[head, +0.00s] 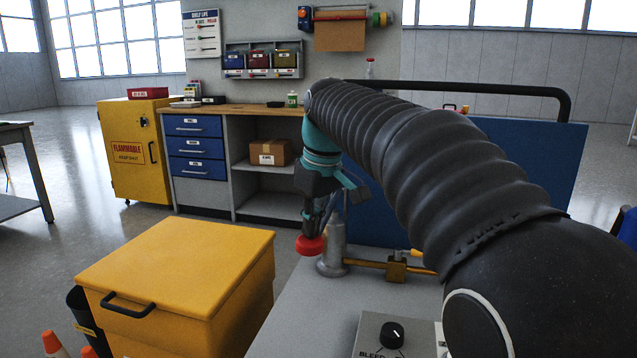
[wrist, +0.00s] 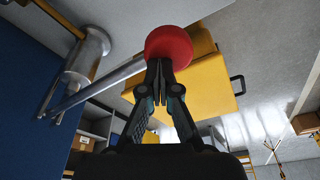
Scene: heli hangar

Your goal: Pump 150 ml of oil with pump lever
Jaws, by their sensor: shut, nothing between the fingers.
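The pump lever ends in a red knob (head: 310,246); in the wrist view this knob (wrist: 168,47) sits right at my fingertips. The lever's grey rod (wrist: 110,80) runs from the knob to the metal pump cylinder (wrist: 88,52). The pump (head: 332,258) stands on the grey bench top (head: 318,310), partly behind my arm. My gripper (head: 312,222) points down over the knob; its fingers (wrist: 162,75) are shut with nothing between them. The tips meet or nearly meet the knob; I cannot tell if they touch. No oil level is readable.
A brass fitting with yellow pipe (head: 396,268) runs right from the pump. A panel with a black BLEED dial (head: 391,334) is at the front. A yellow lidded bin (head: 175,275) stands left of the bench. A blue panel (head: 480,165) rises behind.

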